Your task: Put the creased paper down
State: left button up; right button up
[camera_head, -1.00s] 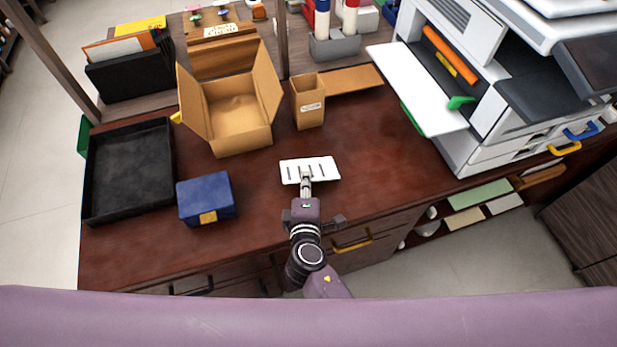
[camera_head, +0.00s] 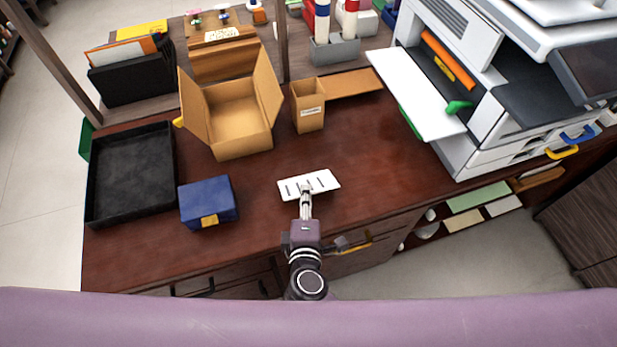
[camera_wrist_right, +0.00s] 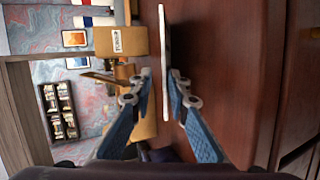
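The creased paper (camera_head: 322,181) is a white card-like sheet with dark marks near the front of the dark red-brown desk (camera_head: 385,185). My right gripper (camera_head: 306,188) reaches over its front edge. In the right wrist view, the paper (camera_wrist_right: 164,40) shows nearly edge-on between the blue fingers of that gripper (camera_wrist_right: 160,74). The sheet lies close to the right-hand finger, with a visible gap to the left-hand one, so the fingers stand apart. I cannot tell whether the paper touches the desk. My left gripper is not in view.
A blue box (camera_head: 208,202) and a black tray (camera_head: 92,190) stand to the left. An open cardboard box (camera_head: 242,141) and a small brown holder (camera_head: 309,110) stand behind. A white printer (camera_head: 480,140) fills the right. Bare desk lies around the paper.

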jog(key=shift+v, duration=1.3)
notch_tip(320, 180, up, 7)
jog(key=s+p, duration=0.2)
jog(key=p, duration=0.4)
jog(key=shift+s, duration=0.4)
